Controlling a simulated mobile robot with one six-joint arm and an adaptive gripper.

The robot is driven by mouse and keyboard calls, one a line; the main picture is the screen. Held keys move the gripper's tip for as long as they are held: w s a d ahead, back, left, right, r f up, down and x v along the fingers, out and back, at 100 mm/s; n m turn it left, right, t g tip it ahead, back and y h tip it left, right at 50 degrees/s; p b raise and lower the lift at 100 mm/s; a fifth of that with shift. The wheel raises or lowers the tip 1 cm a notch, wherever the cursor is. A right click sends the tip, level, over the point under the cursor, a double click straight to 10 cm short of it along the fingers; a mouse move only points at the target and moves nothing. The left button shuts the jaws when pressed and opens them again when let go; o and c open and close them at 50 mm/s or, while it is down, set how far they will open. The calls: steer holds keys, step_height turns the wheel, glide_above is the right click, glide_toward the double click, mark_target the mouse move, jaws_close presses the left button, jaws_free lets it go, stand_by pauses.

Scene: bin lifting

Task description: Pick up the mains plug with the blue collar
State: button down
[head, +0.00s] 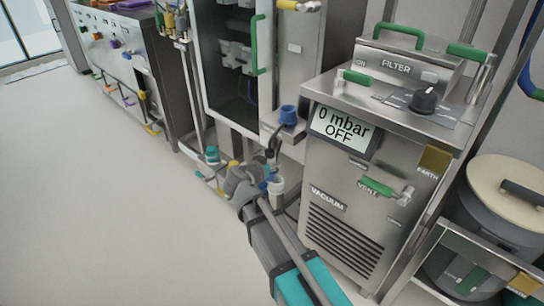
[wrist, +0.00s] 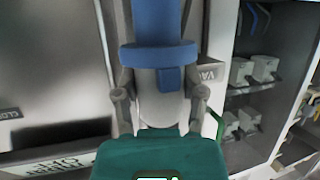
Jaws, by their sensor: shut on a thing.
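The mains plug with the blue collar (wrist: 158,56) fills the upper middle of the wrist view, with a blue cylinder and flange above a pale grey body. My gripper (wrist: 161,105) is shut on it, one finger on each side of the pale body. In the head view my gripper (head: 266,180) is low in front of the steel cabinets, with blue and white parts of the plug (head: 277,186) showing beside the fingers. Part of the plug is hidden by my gripper there. A dark cable shows just above the gripper.
A blue socket-like part (head: 288,115) sits on the steel panel above my gripper. The vacuum unit (head: 345,190), with its display reading OFF, stands close on the right. An open cabinet (head: 235,70) is behind. The floor (head: 110,200) on the left is clear.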

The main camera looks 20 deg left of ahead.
steer(key=d+p+v, duration=0.1)
steer(key=p+v, duration=0.1)
steer(key=v, duration=0.5)
steer(key=shift+s+r, duration=0.2)
steer(key=shift+s, duration=0.2)
steer(key=shift+r+p, duration=0.95)
steer(key=shift+p, duration=0.2)
steer(key=shift+s, duration=0.1)
